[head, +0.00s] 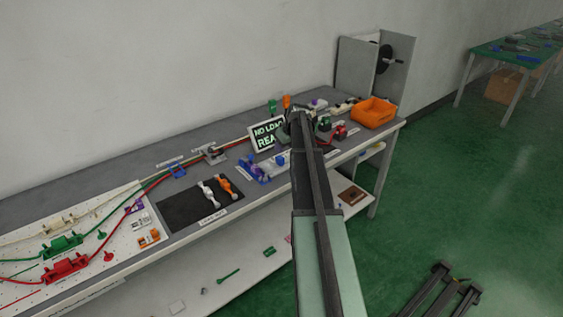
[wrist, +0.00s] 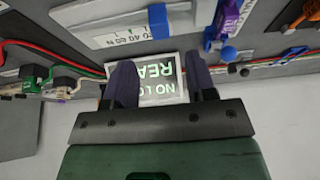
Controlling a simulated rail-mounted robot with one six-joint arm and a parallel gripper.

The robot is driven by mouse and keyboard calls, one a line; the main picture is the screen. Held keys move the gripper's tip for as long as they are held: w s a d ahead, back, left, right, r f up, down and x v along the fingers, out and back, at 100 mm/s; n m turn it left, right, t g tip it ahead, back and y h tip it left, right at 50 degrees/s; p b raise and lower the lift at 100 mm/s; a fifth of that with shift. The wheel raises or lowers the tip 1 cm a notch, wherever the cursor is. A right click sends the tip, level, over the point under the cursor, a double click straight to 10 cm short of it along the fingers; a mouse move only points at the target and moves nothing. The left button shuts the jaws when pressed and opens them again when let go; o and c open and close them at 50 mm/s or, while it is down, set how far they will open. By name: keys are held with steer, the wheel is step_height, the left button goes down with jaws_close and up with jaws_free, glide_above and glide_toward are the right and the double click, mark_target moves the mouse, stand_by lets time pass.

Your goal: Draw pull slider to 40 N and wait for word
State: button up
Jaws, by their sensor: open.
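A white fixture with a printed scale marked 20, 40, 60 and N (wrist: 125,38) lies at the top of the wrist view, its lettering upside down; I take it to be the pull slider's body. The display (head: 267,133) also shows in the head view, reading "NO LOAD" and "REA…", partly covered by my arm. In the head view my gripper (head: 298,118) is over the bench beside the display, its fingers unclear.
A blue-and-white fixture (head: 255,169) stands left of my arm. An orange bin (head: 373,113) sits at the bench's right end. A dark mat (head: 200,204) holds white and orange parts. Red and green cables (head: 155,180) run along the bench.

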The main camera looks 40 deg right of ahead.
mark_target(280, 157)
steer(key=b+x, duration=0.6)
steer(key=x, duration=0.2)
steer(key=shift+f+b, duration=0.4)
steer(key=shift+r, duration=0.15)
steer(key=shift+c, duration=0.3)
